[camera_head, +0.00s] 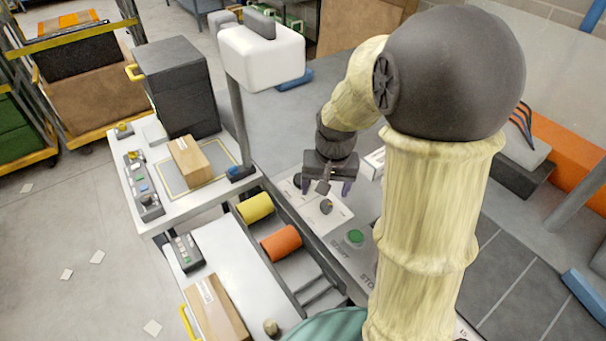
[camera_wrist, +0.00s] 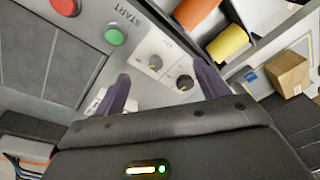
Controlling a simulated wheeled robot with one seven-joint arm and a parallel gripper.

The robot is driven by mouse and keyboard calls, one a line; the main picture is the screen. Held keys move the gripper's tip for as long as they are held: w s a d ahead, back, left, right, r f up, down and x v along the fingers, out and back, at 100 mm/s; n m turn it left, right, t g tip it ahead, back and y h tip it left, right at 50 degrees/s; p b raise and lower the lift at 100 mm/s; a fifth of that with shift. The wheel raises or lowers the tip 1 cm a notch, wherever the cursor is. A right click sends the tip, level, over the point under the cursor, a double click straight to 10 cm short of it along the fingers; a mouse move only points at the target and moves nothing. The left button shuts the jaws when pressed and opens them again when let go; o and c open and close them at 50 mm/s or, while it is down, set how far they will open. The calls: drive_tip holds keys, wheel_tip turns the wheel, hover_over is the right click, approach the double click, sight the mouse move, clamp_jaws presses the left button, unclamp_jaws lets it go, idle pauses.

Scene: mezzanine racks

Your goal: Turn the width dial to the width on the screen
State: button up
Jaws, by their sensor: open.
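Two dark round dials sit on a pale panel. The smaller dial (camera_wrist: 155,62) and the larger dial (camera_wrist: 185,82) both show in the wrist view, each with a light pointer mark. In the head view one dial (camera_head: 326,206) shows just in front of my gripper (camera_head: 327,186). The lettering beside the dials is too small to read, so I cannot tell which is the width dial. My gripper points down over the panel, its fingers apart and empty; in the wrist view its fingertips (camera_wrist: 163,70) frame the dials. No readable width screen shows.
A green START button (camera_head: 355,237) and a red button (camera_wrist: 66,5) share the console. Yellow (camera_head: 256,207) and orange (camera_head: 281,242) rollers lie left of the panel. A carton (camera_head: 190,160) sits on the white table beyond. A white box-shaped head (camera_head: 262,55) stands on a post.

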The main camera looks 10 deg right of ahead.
drive_tip(key=w+d+m+g+y+p, duration=0.1)
drive_tip(key=w+m, duration=0.3)
drive_tip(key=w, duration=0.8)
drive_tip(key=w+d+f+m+g+y+p, duration=0.1)
drive_tip(key=w+d+m+g+y+p, duration=0.1)
drive_tip(key=w, duration=1)
drive_tip(key=shift+w+d+m+g, duration=0.2)
drive_tip(key=shift+d+m+g, duration=0.5)
drive_tip(key=shift+d+m, duration=0.2)
drive_tip(key=shift+f, duration=0.1)
drive_tip(key=p+x, duration=0.4)
drive_tip(key=x, duration=1.3)
drive_tip(key=shift+a, duration=0.2)
drive_tip(key=c, duration=1)
drive_tip(key=shift+o, duration=0.2)
